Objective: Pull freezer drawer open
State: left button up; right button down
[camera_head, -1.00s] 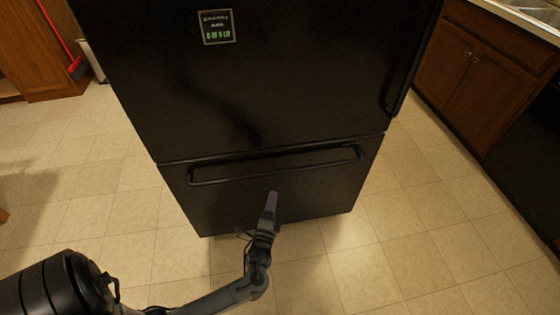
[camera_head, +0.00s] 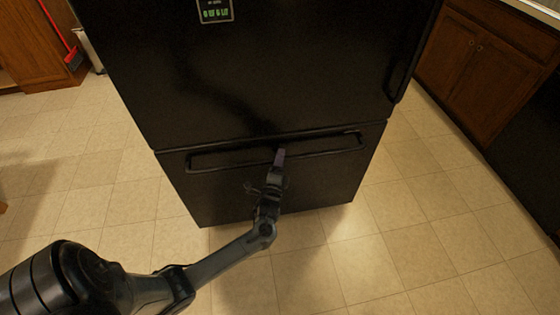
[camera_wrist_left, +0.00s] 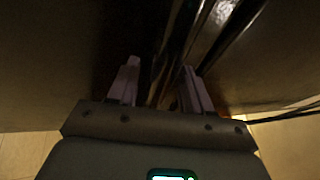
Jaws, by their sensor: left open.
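The black freezer drawer (camera_head: 330,185) is the lower part of the fridge and looks shut. Its long horizontal bar handle (camera_head: 225,164) runs across the top of the drawer front. My left gripper (camera_head: 280,155) is at the handle, near the middle of the bar. In the left wrist view, its two pale purple fingers (camera_wrist_left: 160,85) are spread apart, and the dark shiny handle bar (camera_wrist_left: 178,45) passes between them. I cannot tell whether a finger touches the bar. My right gripper is not in view.
The black upper fridge door (camera_head: 270,70) is above the drawer. Wooden cabinets (camera_head: 480,60) stand at the right, with a dark appliance (camera_head: 530,140) nearer. A red broom (camera_head: 72,58) leans at the back left. The tiled floor (camera_head: 400,250) before the fridge is clear.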

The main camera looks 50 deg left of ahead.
pick_arm(q)
jog(key=shift+c, duration=0.4)
grip_shut()
